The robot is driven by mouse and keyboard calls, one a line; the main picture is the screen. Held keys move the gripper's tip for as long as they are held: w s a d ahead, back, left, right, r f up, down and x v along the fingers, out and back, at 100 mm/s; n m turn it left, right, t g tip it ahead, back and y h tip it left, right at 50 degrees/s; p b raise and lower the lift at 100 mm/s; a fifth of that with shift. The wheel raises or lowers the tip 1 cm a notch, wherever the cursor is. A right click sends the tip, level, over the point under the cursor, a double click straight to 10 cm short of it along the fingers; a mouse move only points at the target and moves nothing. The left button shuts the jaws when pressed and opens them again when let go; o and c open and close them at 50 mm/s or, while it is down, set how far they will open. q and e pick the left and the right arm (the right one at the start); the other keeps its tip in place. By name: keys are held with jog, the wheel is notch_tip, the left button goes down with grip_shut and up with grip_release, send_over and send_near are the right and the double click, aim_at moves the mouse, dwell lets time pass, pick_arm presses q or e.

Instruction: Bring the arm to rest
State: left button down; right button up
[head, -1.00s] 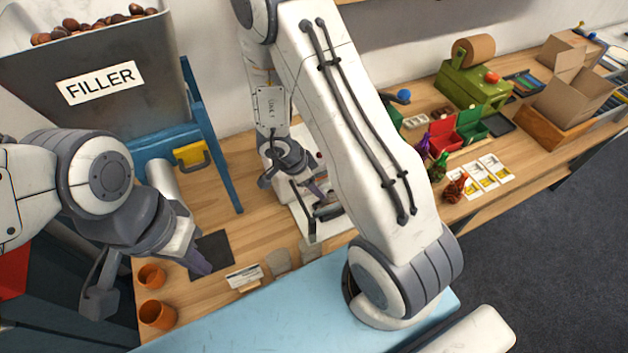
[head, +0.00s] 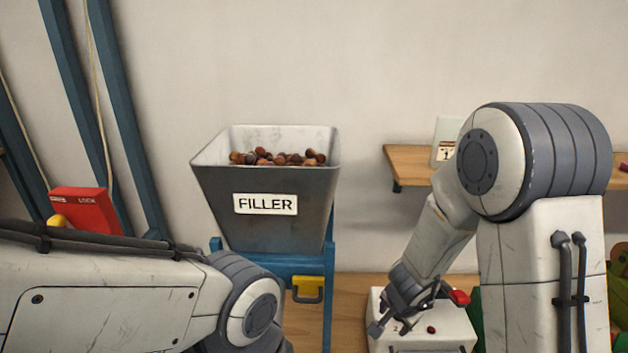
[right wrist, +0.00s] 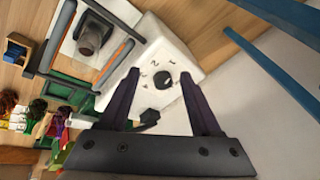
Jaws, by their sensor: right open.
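My right gripper (head: 404,308) is open and points down over a white box-shaped machine (head: 420,338) on the wooden bench. Nothing shows between its fingers. In the right wrist view the two dark fingers (right wrist: 160,84) stand apart, with the white machine (right wrist: 180,52) and its black knob beyond them. I cannot tell how far the fingertips are from the machine. My left arm (head: 110,300) crosses the lower left of the head view, and its gripper is out of the picture.
A grey hopper marked FILLER (head: 265,190), holding brown chestnuts, stands on a blue frame with a yellow handle (head: 307,290). A red LOCK box (head: 80,208) is at the left. A wooden shelf (head: 410,165) juts from the wall behind my right arm.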

jog(key=s+r+n+g+y, duration=0.1)
jog(key=s+r+n, duration=0.7)
jog(key=s+n, duration=0.25)
jog(key=s+a+n+g+b, duration=0.3)
jog(key=s+a+n+b, duration=0.2)
jog(key=s+a, duration=0.8)
jog(key=n, duration=0.3)
jog(key=shift+s+a+r+y, duration=0.15)
jog(key=shift+a+r+y, duration=0.15)
jog(key=shift+y, duration=0.1)
